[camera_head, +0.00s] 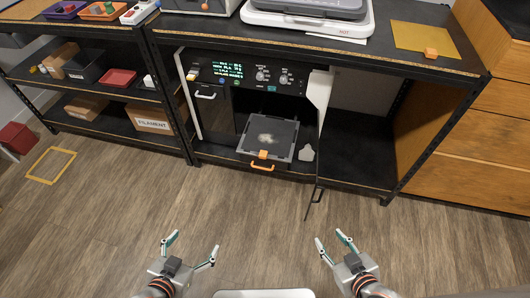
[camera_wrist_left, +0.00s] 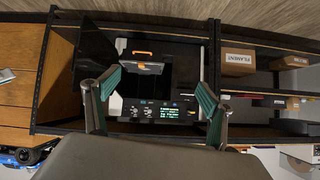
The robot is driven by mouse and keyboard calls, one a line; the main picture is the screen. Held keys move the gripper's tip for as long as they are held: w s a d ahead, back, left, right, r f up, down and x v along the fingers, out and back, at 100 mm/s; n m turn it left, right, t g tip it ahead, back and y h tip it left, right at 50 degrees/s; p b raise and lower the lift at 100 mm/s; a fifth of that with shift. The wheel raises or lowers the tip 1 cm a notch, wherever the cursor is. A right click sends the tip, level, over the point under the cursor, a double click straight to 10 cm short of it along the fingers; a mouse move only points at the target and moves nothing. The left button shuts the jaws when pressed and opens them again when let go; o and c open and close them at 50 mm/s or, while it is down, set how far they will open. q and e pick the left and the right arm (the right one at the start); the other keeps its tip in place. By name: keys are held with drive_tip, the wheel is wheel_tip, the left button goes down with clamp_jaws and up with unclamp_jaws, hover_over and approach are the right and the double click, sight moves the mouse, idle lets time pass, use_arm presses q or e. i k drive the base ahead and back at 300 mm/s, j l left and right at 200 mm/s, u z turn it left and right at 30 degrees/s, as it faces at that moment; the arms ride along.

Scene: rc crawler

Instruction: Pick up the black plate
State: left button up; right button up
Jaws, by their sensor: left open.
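The black plate (camera_head: 283,134) lies flat on a pulled-out tray at the front of the printer (camera_head: 250,85), low in the shelf unit. It has a pale patch in its middle and an orange tab (camera_head: 263,154) at its front edge. An orange handle (camera_head: 262,167) is just below the tab. My left gripper (camera_head: 195,243) is open and empty over the floor, well short of the plate. My right gripper (camera_head: 329,236) is open and empty to the right, also over the floor. The left wrist view shows the left fingers (camera_wrist_left: 155,90) apart, and the orange handle (camera_wrist_left: 142,53) upside down.
An open white-edged printer door (camera_head: 318,95) stands right of the tray. A yellow plate (camera_head: 420,37) with an orange tab lies on the upper top. Shelves with boxes (camera_head: 150,119) are at left, wooden drawers (camera_head: 500,120) at right. The floor in front is clear.

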sight(266, 136)
drive_tip(key=i+l+z, duration=0.1)
drive_tip(key=l, duration=0.3)
drive_tip(key=i+l+z, duration=0.15)
drive_tip(key=l, duration=0.3)
drive_tip(key=i+l+z, duration=0.1)
drive_tip(key=i+l, duration=0.2)
